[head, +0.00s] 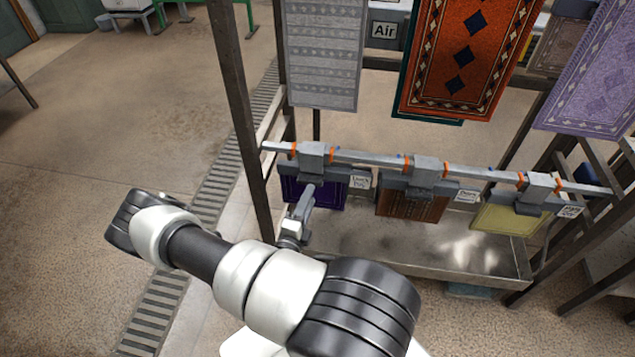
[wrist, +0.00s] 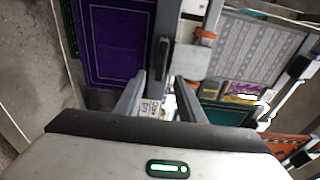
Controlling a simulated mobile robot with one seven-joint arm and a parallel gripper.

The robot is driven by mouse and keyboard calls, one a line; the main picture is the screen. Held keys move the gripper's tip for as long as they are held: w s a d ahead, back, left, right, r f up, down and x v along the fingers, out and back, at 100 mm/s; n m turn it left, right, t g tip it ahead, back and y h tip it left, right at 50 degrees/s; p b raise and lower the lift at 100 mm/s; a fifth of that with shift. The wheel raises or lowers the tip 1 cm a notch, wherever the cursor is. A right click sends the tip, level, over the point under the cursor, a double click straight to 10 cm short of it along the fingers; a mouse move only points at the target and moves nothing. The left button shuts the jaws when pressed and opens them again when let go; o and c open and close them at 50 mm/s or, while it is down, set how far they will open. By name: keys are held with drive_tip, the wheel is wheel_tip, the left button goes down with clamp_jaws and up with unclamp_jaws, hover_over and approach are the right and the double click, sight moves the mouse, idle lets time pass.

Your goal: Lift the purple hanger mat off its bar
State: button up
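The purple hanger mat (head: 318,193) hangs from the left end of the metal bar (head: 385,161), held in a dark clamp under a grey hook block (head: 312,153). In the wrist view the purple mat (wrist: 115,42) fills the upper left, with the dark clamp (wrist: 161,45) along its right edge. My gripper (head: 308,192) is in front of the mat, just below the hook block, and hides part of it. In the wrist view its fingers (wrist: 159,80) are apart, with the clamp's dark end showing between or just beyond the tips. I cannot tell whether they touch it.
A brown mat (head: 408,207) and a yellow mat (head: 505,219) hang further right on the same bar. Orange bands flank each hook. A metal trough (head: 420,255) lies below. A frame post (head: 237,90) stands left. Large grey, red and lilac rugs hang behind and above.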

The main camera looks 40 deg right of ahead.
drive_tip(key=x, duration=0.4)
drive_tip(key=shift+s+d+b, duration=0.1)
drive_tip(key=shift+d+b, duration=0.1)
drive_tip(key=shift+b, duration=0.15)
clamp_jaws()
drive_tip(key=shift+r, duration=0.1)
